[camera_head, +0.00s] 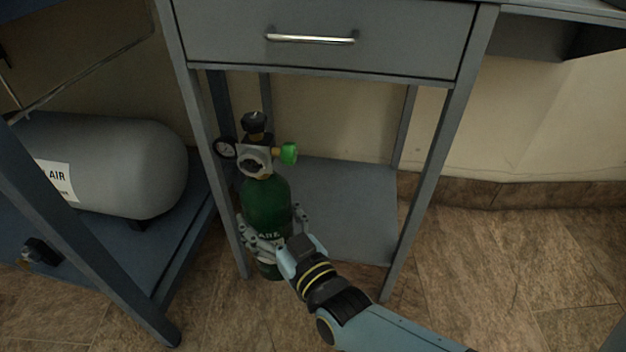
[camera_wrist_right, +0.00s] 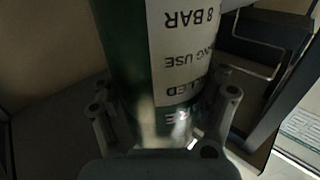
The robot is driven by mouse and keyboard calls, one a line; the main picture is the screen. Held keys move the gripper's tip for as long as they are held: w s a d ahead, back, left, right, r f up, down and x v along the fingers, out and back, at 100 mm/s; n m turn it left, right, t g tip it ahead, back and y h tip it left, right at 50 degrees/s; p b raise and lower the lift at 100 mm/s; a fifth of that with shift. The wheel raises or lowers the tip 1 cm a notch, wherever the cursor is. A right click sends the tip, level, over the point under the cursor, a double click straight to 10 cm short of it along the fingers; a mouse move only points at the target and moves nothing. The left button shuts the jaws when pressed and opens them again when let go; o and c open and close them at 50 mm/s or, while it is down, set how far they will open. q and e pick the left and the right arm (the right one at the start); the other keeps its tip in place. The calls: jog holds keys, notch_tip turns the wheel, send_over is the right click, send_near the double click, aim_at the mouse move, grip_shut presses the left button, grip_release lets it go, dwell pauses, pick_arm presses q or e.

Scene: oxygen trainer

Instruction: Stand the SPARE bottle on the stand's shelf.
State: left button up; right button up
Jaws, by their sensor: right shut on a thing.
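The SPARE bottle (camera_head: 267,205) is a green cylinder with a white label, a gauge, a grey regulator, a black top knob and a green knob. It stands close to upright at the stand's left front leg. My right gripper (camera_head: 272,236) is shut around its lower body. The bottle (camera_wrist_right: 128,60) fills the middle of the right wrist view, its label inverted, between the fingers (camera_wrist_right: 165,118). The stand's grey shelf (camera_head: 345,205) is low, behind and right of the bottle. The bottle's base shows below the shelf's front edge; contact is unclear. My left gripper is out of view.
The stand's drawer (camera_head: 330,55) hangs above the shelf, and its front legs (camera_head: 420,190) bound the opening. A grey air tank (camera_head: 120,165) lies on a blue rack at left. The shelf's visible right part is bare.

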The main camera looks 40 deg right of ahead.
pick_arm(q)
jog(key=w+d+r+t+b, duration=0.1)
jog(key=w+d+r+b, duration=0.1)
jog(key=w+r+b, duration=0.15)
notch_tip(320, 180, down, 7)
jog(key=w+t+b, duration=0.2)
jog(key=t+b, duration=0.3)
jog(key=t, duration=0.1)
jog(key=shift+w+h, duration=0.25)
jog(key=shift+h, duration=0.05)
pick_arm(e)
jog(key=w+d+f, duration=0.2)
jog(key=w+d, duration=1.2)
jog(key=d, duration=0.1)
jog(key=shift+w+f, duration=0.15)
jog(key=shift+f, duration=0.3)
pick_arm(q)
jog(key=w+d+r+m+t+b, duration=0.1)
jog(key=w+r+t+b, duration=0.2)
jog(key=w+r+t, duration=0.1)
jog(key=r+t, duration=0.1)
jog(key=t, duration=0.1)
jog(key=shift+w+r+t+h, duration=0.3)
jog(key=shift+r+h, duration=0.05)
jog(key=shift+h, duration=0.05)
pick_arm(e)
notch_tip(320, 180, down, 3)
jog(key=shift+w+d+f, duration=0.1)
jog(key=shift+d+f, duration=0.05)
jog(key=shift+f, duration=0.05)
